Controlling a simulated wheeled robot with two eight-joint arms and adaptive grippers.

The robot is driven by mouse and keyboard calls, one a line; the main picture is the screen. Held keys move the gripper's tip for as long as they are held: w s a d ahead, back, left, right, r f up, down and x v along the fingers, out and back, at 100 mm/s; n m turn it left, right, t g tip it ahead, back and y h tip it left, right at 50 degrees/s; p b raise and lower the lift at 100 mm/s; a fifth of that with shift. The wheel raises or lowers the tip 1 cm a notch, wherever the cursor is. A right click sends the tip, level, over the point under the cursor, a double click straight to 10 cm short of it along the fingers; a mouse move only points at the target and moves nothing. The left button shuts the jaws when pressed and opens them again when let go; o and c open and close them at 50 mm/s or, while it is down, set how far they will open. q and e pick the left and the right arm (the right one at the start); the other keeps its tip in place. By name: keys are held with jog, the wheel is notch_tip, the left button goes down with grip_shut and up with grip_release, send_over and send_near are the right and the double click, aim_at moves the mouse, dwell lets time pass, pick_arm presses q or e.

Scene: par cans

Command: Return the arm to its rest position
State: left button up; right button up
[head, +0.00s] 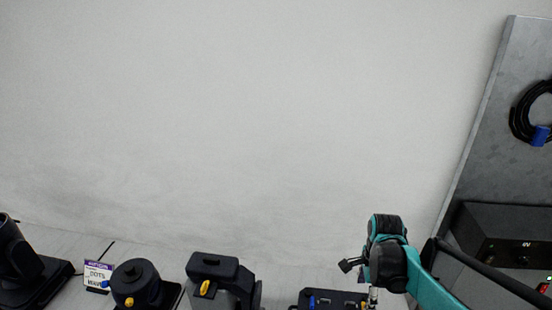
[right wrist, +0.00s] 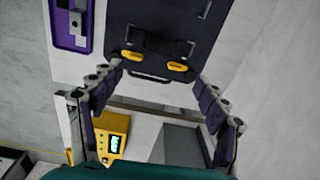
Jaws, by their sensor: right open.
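My right arm (head: 425,288) is teal and black and comes in from the lower right in the head view, bent above the edge of the surface. In the right wrist view my right gripper (right wrist: 158,78) is open, its segmented fingers spread apart with nothing between them. A black case (right wrist: 160,35) with two yellow latches lies beyond the fingertips; I cannot tell how far it is from them. My left gripper is not in view.
In the head view, black stage fixtures (head: 215,272) and a small sign (head: 98,276) line the bottom edge. A black box (head: 505,235) and coiled cable (head: 535,112) are at right. The wrist view shows a yellow device (right wrist: 112,135) and purple tray (right wrist: 70,25). The wall is bare.

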jog(key=s+a+f+n+t+b, duration=0.1)
jog(key=s+a+n+t+b, duration=0.5)
jog(key=n, duration=1.4)
jog(key=shift+s+a+f+t, duration=0.3)
jog(key=shift+s+a+t, duration=0.2)
jog(key=shift+s+a, duration=1.95)
jog(key=shift+w, duration=0.1)
